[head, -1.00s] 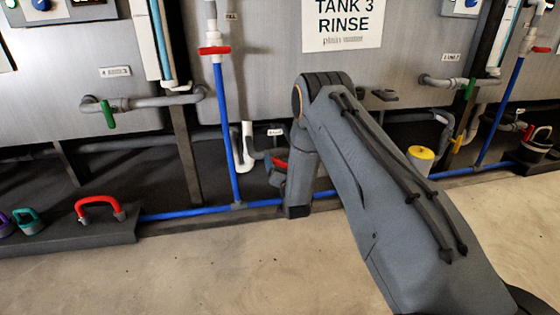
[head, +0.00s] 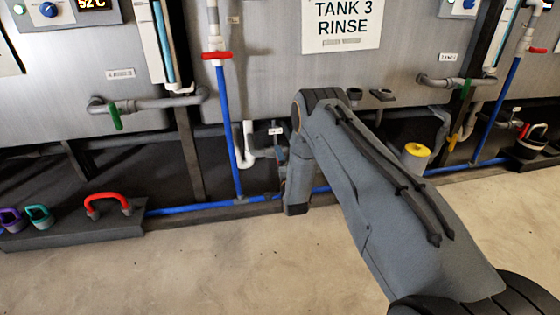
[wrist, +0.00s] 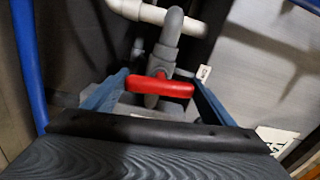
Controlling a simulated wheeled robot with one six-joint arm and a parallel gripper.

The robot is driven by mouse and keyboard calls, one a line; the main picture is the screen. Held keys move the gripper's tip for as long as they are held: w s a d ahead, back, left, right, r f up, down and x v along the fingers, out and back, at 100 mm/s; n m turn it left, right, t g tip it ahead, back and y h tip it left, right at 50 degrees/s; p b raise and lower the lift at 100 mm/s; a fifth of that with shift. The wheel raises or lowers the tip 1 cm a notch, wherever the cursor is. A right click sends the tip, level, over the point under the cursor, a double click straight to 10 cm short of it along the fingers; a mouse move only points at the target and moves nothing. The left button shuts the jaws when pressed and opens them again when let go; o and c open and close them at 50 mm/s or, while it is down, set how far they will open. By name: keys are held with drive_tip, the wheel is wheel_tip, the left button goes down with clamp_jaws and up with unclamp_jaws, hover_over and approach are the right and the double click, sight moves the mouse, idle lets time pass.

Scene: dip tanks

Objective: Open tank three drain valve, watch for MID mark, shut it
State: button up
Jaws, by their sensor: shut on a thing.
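The tank 3 drain valve has a red handle (wrist: 160,88) on a grey pipe (wrist: 170,40), seen in the wrist view. The handle lies crosswise to the pipe. My gripper (wrist: 159,80) is shut on it, with one blue-grey finger at each end. In the head view my arm hides most of the valve and gripper, beside a small white tag (head: 276,131). The tank 3 rinse tank (head: 270,70) carries a white sign (head: 341,25). A sight tube (head: 158,40) with a blue column stands at its left; I cannot read a MID mark.
A red-handled valve (head: 216,55) sits on a blue vertical pipe. A green-handled valve (head: 115,115) is on the left tank. A low dark plinth (head: 80,232) holds a red-handled item (head: 107,198). A yellow-topped cylinder (head: 415,150) stands right of my arm. The floor in front is clear.

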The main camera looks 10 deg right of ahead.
drive_tip(key=shift+m, duration=0.6)
drive_tip(key=o, duration=1)
drive_tip(key=shift+o, duration=0.2)
drive_tip(key=s+p, duration=0.3)
drive_tip(key=s, duration=0.5)
drive_tip(key=shift+p, duration=0.3)
drive_tip(key=shift+w+a, duration=0.1)
